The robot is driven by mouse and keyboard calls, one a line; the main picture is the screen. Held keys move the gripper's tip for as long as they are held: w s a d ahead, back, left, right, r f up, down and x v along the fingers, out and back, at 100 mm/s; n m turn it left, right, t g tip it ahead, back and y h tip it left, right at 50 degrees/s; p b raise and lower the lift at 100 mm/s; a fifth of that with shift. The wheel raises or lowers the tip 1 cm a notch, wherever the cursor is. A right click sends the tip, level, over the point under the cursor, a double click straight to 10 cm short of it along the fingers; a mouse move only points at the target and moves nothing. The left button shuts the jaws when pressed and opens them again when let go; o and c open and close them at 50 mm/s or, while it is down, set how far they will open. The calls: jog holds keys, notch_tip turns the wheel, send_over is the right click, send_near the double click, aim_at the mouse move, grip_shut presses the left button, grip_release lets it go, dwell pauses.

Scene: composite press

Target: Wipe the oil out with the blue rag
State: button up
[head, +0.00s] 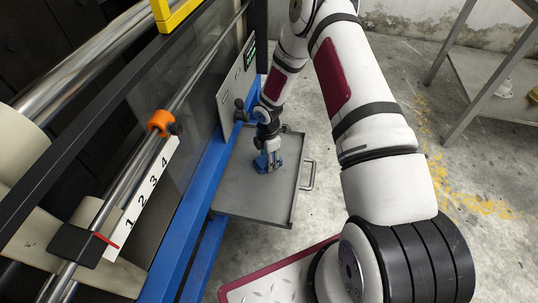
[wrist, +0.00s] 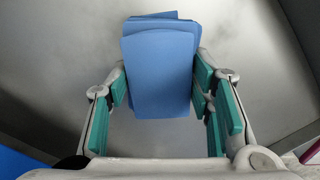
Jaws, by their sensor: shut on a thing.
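The blue rag (wrist: 160,75) is a folded stack between the teal pads of my gripper (wrist: 165,100) in the wrist view. My gripper is shut on it. In the head view the rag (head: 261,163) is a small blue patch at the tip of my gripper (head: 268,158), low over the grey metal tray (head: 240,190). I cannot tell whether the rag touches the tray floor. No oil stands out clearly on the tray; the part under the rag and gripper is hidden.
The tray has low rims and a handle (head: 309,175) on its right. The blue press frame (head: 190,220) runs along its left side, with a control panel (head: 237,85) above. A numbered scale (head: 140,200) and an orange collar (head: 160,122) are at left. A metal table (head: 480,80) stands at right.

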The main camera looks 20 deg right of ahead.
aim_at(263, 183)
jog(key=shift+s+a, duration=0.5)
jog(key=shift+s, duration=0.25)
jog(key=shift+s+a, duration=0.5)
jog(key=shift+s, duration=0.2)
jog(key=shift+s+a+f+b, duration=0.1)
jog(key=shift+s+a+b, duration=0.15)
jog(key=shift+s+a, duration=0.35)
jog(key=shift+s+a+b, duration=0.2)
jog(key=shift+s+a, duration=0.2)
jog(key=shift+s, duration=0.4)
jog(key=shift+s+a, duration=0.55)
jog(key=shift+s, duration=0.2)
notch_tip(263, 183, up, 7)
jog(key=p, duration=0.5)
